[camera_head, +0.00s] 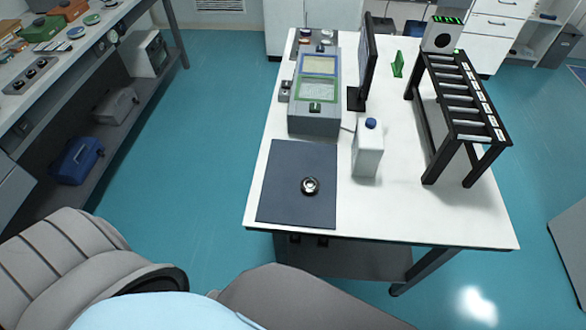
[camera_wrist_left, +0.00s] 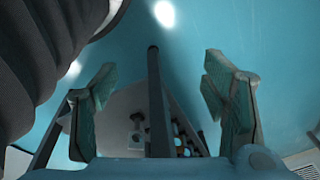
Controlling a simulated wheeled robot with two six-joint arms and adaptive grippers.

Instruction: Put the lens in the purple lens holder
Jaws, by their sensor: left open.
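A small round dark ring with a shiny centre (camera_head: 310,186) lies on a dark mat (camera_head: 283,206) on the white table; it may be the lens, but I cannot tell for sure. I cannot make out a purple lens holder in either view. My left gripper (camera_wrist_left: 158,72) is open and empty in the left wrist view, its two fingers wide apart, with blue floor and a dark post beyond them. Neither gripper shows in the head view, where parts of my own arms fill the lower left.
On the white table (camera_head: 418,222) stand a grey instrument (camera_head: 313,124), a thin dark monitor (camera_head: 368,62), a white bottle with a blue cap (camera_head: 366,152) and a black roller rack (camera_head: 452,138). A cluttered bench (camera_head: 62,62) is at the left. Blue floor lies between.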

